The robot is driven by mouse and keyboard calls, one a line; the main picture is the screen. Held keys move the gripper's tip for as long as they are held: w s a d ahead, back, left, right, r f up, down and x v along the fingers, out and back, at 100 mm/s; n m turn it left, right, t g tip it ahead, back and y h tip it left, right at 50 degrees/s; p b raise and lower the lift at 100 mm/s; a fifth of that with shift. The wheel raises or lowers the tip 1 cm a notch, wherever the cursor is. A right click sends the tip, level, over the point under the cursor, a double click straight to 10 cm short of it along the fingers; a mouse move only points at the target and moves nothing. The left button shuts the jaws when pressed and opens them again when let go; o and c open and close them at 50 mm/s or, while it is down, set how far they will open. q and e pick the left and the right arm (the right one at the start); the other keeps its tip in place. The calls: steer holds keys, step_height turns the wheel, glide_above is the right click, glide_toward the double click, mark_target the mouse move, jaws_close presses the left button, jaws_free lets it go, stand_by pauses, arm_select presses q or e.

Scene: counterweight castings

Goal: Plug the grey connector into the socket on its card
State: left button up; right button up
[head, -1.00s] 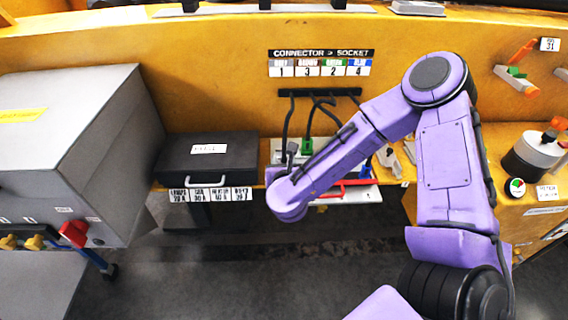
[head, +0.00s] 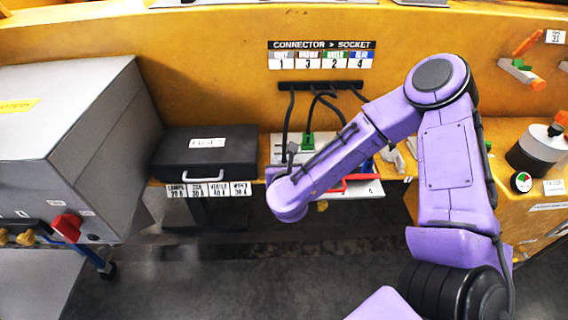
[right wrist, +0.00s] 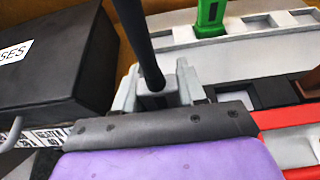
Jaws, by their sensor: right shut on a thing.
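The grey connector (right wrist: 157,97) hangs on a black cable and is held between the grey fingers of my right gripper (right wrist: 158,86). In the head view the connector (head: 292,149) shows just above my purple forearm, which hides most of the gripper. A pale socket panel (right wrist: 240,50) lies behind and to the right of it. The connector's lower end is hidden, so I cannot tell whether it touches a socket. The card (head: 320,58) on the wall lists grey with 1, brown 3, green 2, blue 4. My left gripper is not in view.
A green connector (head: 308,143) stands at the panel's back area, right of the grey one. Several cables hang from a black bar (head: 320,86). A black fuse case (head: 207,150) stands close on the left. A red bar (right wrist: 290,120) runs along the right front.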

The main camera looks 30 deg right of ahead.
steer(key=o, duration=1.2)
steer(key=shift+c, duration=0.2)
steer(key=b+v, duration=0.1)
steer(key=v, duration=0.5)
steer(key=shift+s+a+b, duration=0.25)
steer(key=shift+b, duration=0.15)
steer(key=shift+s+a+r+p, duration=0.35)
steer(key=shift+s+r+p, duration=0.4)
steer(key=shift+r+p, duration=0.15)
steer(key=p, duration=0.1)
steer(key=s+p, duration=0.1)
steer(key=p, duration=0.1)
steer(key=shift+a+r, duration=0.2)
steer(key=shift+a, duration=0.15)
steer(key=shift+s+a+f+p, duration=0.1)
steer(key=shift+s+f+p, duration=0.15)
steer(key=shift+s+p, duration=0.1)
